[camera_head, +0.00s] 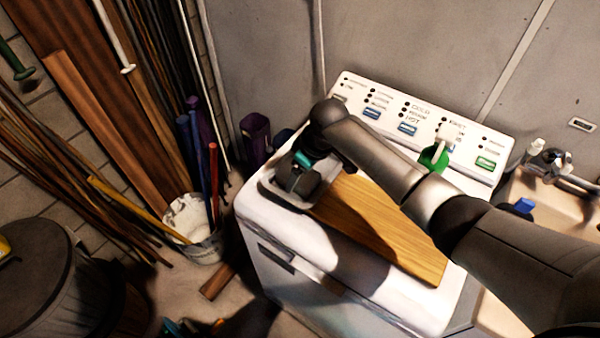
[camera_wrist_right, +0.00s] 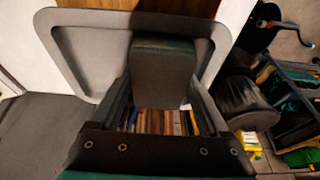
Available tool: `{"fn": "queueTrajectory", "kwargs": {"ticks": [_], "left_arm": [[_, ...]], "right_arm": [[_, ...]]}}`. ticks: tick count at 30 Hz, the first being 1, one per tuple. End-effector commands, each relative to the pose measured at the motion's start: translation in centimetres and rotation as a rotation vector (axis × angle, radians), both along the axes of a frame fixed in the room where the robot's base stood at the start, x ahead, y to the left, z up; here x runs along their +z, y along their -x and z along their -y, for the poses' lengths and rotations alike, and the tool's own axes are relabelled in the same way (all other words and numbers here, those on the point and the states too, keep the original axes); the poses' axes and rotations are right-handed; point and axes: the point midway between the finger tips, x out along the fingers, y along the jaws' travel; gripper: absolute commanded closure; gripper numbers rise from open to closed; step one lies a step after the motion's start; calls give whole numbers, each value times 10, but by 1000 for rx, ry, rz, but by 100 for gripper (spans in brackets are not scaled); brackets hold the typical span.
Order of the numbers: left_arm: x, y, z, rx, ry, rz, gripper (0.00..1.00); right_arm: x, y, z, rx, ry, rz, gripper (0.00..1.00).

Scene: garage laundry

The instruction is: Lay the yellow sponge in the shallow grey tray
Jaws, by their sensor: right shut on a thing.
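The shallow grey tray (camera_head: 283,201) lies at the left end of the white washing machine's top. Its pale grey rim also shows in the right wrist view (camera_wrist_right: 100,17). My right gripper (camera_head: 302,180) is over the tray, pointing down. In the wrist view it is shut on a block with a dark grey-green face (camera_wrist_right: 163,70), which I take to be the sponge (camera_wrist_right: 163,58). No yellow shows on it. The block appears just above or within the tray; I cannot tell whether it touches the bottom. My left gripper is out of view.
A wooden board (camera_head: 385,232) lies on the washing machine (camera_head: 262,225), right of the tray. A green-and-white bottle (camera_head: 436,154) stands behind it. A white bucket (camera_head: 193,225) holds poles to the left. Beyond the machine's left edge is a drop to the floor.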

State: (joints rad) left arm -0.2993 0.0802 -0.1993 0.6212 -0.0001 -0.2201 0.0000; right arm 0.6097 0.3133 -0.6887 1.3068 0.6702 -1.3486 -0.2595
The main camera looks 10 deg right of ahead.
Motion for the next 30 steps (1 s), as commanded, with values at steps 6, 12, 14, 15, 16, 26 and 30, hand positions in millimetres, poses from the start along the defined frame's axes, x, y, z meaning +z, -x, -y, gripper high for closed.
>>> {"fn": "queueTrajectory", "kwargs": {"ticks": [6,12,14,15,16,26,30], "left_arm": [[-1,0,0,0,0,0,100],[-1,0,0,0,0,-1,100],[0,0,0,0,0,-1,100],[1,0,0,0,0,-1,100],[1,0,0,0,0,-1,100],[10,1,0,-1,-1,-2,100],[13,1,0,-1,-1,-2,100]], "right_arm": [[-2,0,0,0,0,0,8],[-2,0,0,0,0,0,8],[0,0,0,0,0,0,8],[2,0,0,0,0,0,8],[4,0,0,0,0,0,8],[55,10,12,-1,0,3,8],[81,16,17,-1,0,3,8]]}}
